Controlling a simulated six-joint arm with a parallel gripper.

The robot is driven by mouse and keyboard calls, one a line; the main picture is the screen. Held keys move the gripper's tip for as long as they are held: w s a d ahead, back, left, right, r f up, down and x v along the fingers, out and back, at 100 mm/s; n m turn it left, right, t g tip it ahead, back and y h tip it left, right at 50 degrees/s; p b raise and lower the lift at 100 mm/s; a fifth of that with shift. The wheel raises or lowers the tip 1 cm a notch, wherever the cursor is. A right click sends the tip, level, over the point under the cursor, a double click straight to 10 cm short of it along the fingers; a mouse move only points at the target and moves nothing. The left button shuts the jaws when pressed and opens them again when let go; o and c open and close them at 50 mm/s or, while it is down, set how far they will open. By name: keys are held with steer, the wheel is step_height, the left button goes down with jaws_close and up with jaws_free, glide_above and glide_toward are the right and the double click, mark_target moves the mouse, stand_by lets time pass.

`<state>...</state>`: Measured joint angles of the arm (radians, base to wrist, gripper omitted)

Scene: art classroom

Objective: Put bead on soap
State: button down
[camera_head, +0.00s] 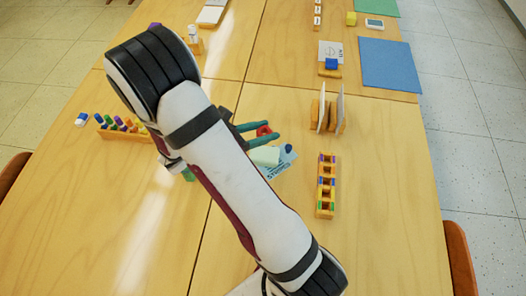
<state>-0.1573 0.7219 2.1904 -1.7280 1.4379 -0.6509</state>
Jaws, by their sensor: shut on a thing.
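My gripper (272,129) has two teal fingers and is at the middle of the table. It is shut on a small red thing (264,131), which looks like the bead. A pale cream block (265,156), which looks like the soap, lies just below the fingers in the picture. My arm hides part of the area to its left. I cannot tell how high the bead is above the table.
A printed light-blue card (283,165) and a small blue object (288,148) lie beside the soap. A wooden block rack (326,186) and an upright holder (328,115) stand to the right. A marker rack (122,128) is at left. The front right table is clear.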

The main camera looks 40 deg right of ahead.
mark_target(264, 154)
step_height(264, 154, down, 8)
steer(key=shift+f, duration=0.1)
steer(key=shift+c, duration=2.1)
jaws_free()
